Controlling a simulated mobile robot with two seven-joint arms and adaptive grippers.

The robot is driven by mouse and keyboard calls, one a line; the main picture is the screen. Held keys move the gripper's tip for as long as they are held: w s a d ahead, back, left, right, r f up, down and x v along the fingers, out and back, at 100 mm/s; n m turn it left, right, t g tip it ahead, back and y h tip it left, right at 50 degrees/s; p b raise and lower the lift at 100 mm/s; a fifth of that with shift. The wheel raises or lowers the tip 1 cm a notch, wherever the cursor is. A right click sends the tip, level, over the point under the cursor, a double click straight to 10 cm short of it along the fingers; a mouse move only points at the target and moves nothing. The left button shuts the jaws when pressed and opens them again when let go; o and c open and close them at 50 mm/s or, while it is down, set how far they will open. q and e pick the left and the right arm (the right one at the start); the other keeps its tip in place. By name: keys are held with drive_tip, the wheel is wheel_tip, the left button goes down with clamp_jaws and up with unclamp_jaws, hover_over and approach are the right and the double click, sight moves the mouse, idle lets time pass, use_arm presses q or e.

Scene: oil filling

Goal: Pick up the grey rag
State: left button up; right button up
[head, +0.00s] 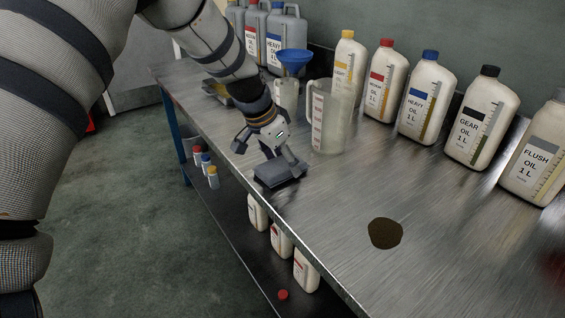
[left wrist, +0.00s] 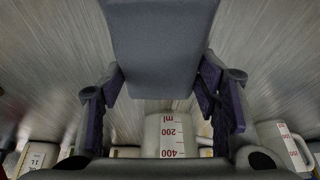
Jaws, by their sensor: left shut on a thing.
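The grey rag (head: 281,178) is a flat, folded, dark grey pad near the front edge of the metal bench. My left gripper (head: 274,160) comes down on it from above and is shut on it. In the left wrist view the rag (left wrist: 162,45) fills the top middle, held between the two fingers of the left gripper (left wrist: 163,78). I cannot tell whether the rag touches the bench top. My right gripper is not in view.
A brown oil puddle (head: 385,233) lies on the bench (head: 330,215) to the right. A clear measuring jug (head: 328,118) stands just behind the gripper, near a blue funnel (head: 295,60). Oil bottles (head: 428,98) line the back. Small bottles stand on the lower shelf.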

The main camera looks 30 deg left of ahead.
use_arm(q)
wheel_tip(320, 180, up, 3)
drive_tip(key=shift+f, duration=0.1)
drive_tip(key=s+d+r+p, duration=0.3)
drive_tip(key=s+d+r, duration=0.6)
drive_tip(key=d+r, duration=0.1)
drive_tip(key=shift+s, duration=0.35)
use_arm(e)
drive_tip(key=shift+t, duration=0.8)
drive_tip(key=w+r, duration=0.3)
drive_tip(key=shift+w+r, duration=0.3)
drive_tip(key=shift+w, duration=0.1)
use_arm(q)
drive_tip(key=shift+r, duration=0.1)
